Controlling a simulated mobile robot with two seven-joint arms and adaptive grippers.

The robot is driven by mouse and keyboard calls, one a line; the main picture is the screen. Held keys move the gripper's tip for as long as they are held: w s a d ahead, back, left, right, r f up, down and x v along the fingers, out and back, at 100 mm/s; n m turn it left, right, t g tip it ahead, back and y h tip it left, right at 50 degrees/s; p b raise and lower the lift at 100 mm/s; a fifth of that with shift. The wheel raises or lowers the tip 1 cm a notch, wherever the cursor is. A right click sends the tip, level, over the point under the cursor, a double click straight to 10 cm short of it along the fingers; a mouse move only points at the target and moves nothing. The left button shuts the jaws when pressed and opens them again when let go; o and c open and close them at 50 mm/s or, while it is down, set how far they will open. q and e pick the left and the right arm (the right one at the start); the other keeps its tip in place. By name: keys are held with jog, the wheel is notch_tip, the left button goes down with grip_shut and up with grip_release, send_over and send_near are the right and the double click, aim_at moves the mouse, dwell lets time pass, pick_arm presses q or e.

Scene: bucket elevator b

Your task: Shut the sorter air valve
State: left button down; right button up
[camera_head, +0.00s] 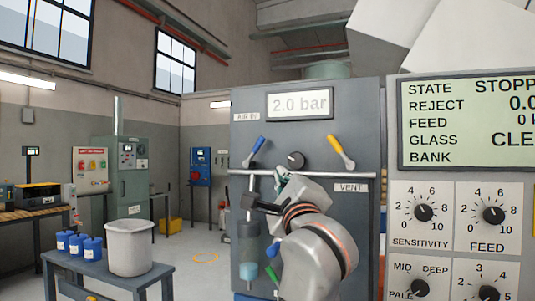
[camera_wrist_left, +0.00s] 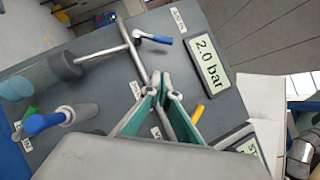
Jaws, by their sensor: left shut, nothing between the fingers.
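A grey air cabinet (camera_head: 355,235) stands ahead, with a display (camera_head: 299,104) reading 2.0 bar. A blue-handled lever (camera_head: 257,147) sits on the pipe by the AIR IN label (camera_head: 245,117), its handle slanting up and right. It also shows in the left wrist view (camera_wrist_left: 160,39). A yellow-handled lever (camera_head: 341,152) sits above the VENT label (camera_head: 351,188). No label names the sorter air valve. My right gripper is out of view.
A horizontal pipe (camera_head: 345,174) crosses the cabinet front. A clear filter bowl (camera_head: 248,255) and a green handle (camera_head: 272,275) are below. A control panel (camera_head: 455,205) with dials stands at right. A bench with a bucket (camera_head: 129,248) and blue containers (camera_head: 93,249) stands at left.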

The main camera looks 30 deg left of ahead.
pick_arm(q)
jog(key=x, duration=0.4)
jog(key=s+a+x, duration=0.1)
jog(key=x, duration=0.3)
jog(key=s+r+p+x, duration=0.1)
jog(key=x, duration=0.4)
jog(key=shift+a, duration=0.25)
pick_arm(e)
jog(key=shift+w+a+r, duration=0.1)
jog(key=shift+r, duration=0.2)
pick_arm(q)
jog(key=shift+a+r, duration=0.1)
jog(key=shift+r, duration=0.05)
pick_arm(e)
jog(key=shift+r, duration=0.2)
